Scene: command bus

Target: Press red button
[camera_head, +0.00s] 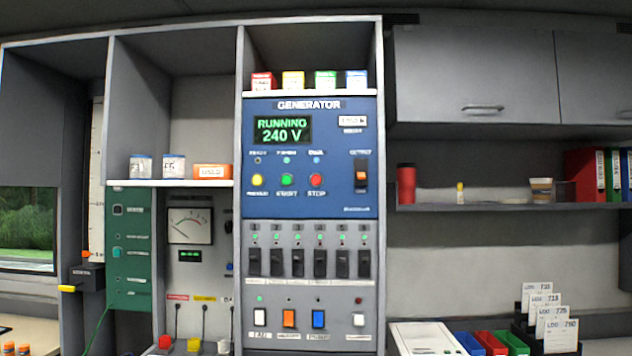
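The red button (317,180) sits on the blue generator panel (336,206), above the label STOP. It is the right one of a row with a yellow button (257,180) and a green button (287,180). The display (283,130) above reads RUNNING 240 V. Neither of my grippers shows in the head view, and nothing covers the red button.
An orange-and-black switch (361,174) is right of the red button. Black breaker switches (320,263) and square buttons (289,318) lie below. Small boxes (293,80) stand on the shelf above. A white device (425,338) and colored bins (490,342) occupy the lower right.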

